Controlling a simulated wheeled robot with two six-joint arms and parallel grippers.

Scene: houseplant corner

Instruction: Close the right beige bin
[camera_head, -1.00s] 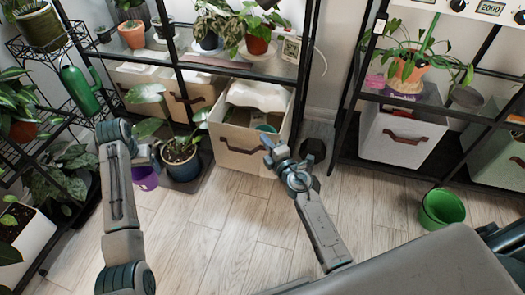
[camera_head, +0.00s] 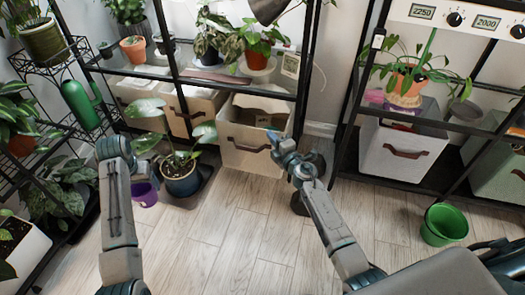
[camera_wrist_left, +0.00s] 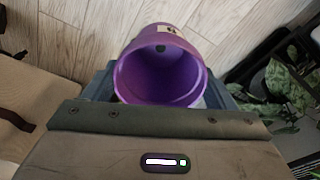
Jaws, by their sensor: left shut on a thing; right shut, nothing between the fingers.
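The right beige bin (camera_head: 243,158) is on the bottom of the middle rack, with its front standing out past the rack and its top partly open. Another beige bin (camera_head: 192,106) is left of it, partly behind a plant. My right gripper (camera_head: 274,139) is shut and empty at the upper right corner of the right bin's front; I cannot tell whether it touches. My left gripper (camera_head: 147,172) is shut on a purple pot (camera_wrist_left: 160,72), which also shows in the head view (camera_head: 144,195), low over the floor.
A leafy plant in a dark blue pot (camera_head: 181,177) stands on the floor left of the right bin. A green bucket (camera_head: 443,225) is on the floor at right. A white bin (camera_head: 399,153) is in the right rack. The middle floor is clear.

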